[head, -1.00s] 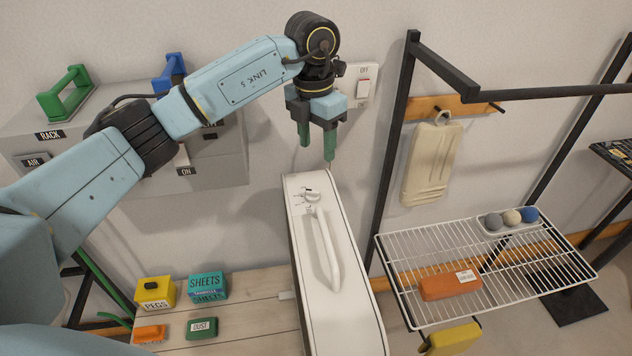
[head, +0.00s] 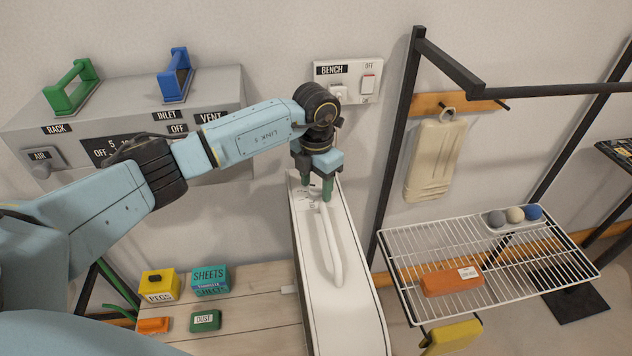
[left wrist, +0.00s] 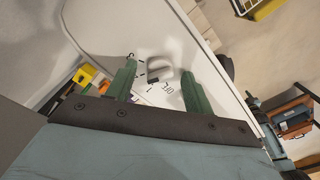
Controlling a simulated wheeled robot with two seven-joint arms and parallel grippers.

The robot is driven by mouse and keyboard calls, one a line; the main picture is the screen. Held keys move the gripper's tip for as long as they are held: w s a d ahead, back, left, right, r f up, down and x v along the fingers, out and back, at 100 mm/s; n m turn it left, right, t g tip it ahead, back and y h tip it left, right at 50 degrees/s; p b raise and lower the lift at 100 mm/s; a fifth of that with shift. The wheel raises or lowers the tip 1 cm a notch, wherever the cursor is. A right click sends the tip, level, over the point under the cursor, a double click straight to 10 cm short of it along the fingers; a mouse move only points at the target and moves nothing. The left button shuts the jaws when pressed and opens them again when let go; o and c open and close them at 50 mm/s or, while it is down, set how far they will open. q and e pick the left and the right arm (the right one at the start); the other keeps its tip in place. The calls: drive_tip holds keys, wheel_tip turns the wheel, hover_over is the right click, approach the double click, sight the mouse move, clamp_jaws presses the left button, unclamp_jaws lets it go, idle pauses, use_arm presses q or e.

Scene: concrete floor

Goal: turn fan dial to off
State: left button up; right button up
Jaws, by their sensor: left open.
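The white fan housing (head: 352,310) stands upright at the bench, with a long raised handle (head: 332,245) on its top. In the head view its dial is mostly hidden behind my left gripper (head: 316,190). In the left wrist view the pale dial (left wrist: 158,68) shows, with dark tick marks and small lettering around it on the white face. My left gripper is open, pointing down just above the dial, its two green fingers on either side of it in the wrist view. I cannot tell whether they touch it. My right gripper is not in view.
A grey control box (head: 60,125) with green and blue handles is behind my left arm. A switch panel (head: 348,82) is on the wall. Small boxes, including a yellow pegs box (head: 158,284), lie on the wooden bench (head: 255,320). A wire rack (head: 400,262) stands right.

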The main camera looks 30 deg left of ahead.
use_arm(q)
drive_tip(key=c, duration=1)
drive_tip(key=shift+n, duration=0.3)
drive_tip(key=n+p, duration=0.1)
drive_tip(key=n, duration=0.3)
drive_tip(key=n+p, duration=0.2)
drive_tip(key=n, duration=0.3)
drive_tip(key=shift+r, duration=0.1)
drive_tip(key=n+p, duration=0.2)
drive_tip(key=n, duration=0.2)
drive_tip(key=shift+w+n+p, duration=0.1)
drive_tip(key=shift+n+p, duration=0.9)
drive_tip(key=shift+n, duration=1.3)
